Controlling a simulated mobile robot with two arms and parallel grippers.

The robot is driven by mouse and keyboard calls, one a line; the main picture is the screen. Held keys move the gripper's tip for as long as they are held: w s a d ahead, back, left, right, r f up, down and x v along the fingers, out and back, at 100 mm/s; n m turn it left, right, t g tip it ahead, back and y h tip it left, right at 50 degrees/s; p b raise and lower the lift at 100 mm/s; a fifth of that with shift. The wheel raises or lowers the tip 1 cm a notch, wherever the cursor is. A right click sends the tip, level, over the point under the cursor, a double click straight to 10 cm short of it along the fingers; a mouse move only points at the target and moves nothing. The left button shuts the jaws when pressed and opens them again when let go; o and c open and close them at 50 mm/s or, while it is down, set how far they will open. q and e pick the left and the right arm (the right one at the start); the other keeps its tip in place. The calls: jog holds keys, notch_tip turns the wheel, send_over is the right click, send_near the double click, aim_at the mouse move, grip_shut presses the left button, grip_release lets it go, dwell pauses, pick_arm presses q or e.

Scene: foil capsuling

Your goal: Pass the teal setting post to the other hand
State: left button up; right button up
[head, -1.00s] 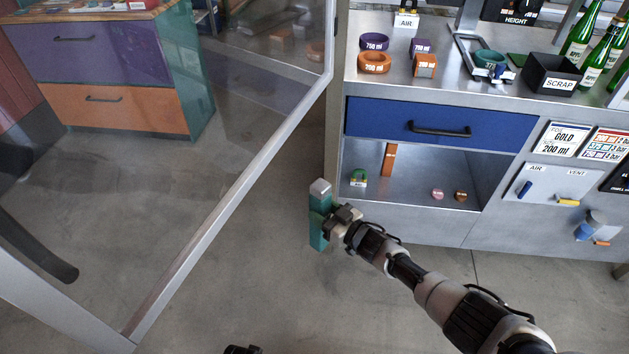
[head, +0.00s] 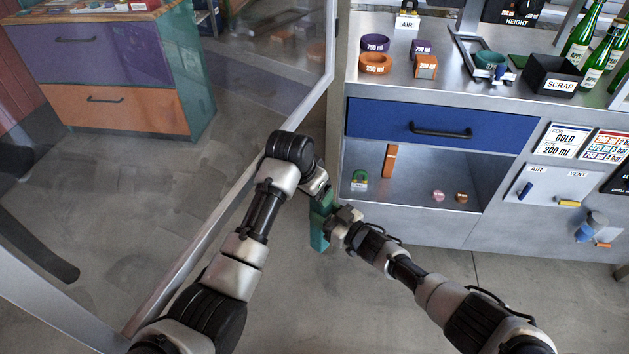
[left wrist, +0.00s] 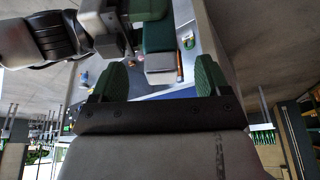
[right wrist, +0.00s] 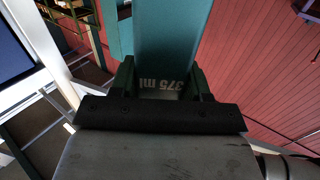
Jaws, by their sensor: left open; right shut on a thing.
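The teal setting post (head: 319,232) is held upright, slightly tilted, in front of the workbench. My right gripper (head: 334,224) is shut on it. In the right wrist view the post (right wrist: 172,38), marked 375 ml, sits between the right fingers (right wrist: 163,82). My left gripper (head: 318,190) is at the post's upper end and hides its grey cap in the head view.
The workbench's open shelf (head: 420,198) holds a green padlock-like item (head: 359,181), an orange post (head: 390,160) and two small round pieces. A blue drawer (head: 400,122) is above. A clear framed panel (head: 215,215) stands at left, close behind my left arm.

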pick_arm(q)
jog(key=shift+w+d+f, duration=0.4)
jog(key=shift+d+f, duration=0.05)
jog(key=shift+f, duration=0.4)
jog(key=shift+w+d+f, duration=0.45)
jog(key=shift+f, duration=0.45)
jog(key=shift+w+d+f, duration=0.4)
jog(key=shift+d+f, duration=0.05)
jog(key=shift+f, duration=0.4)
jog(key=shift+c, duration=0.4)
jog(key=c, duration=1)
jog(key=shift+c, duration=0.6)
pick_arm(e)
jog(key=o, duration=1.2)
jog(key=shift+c, duration=0.2)
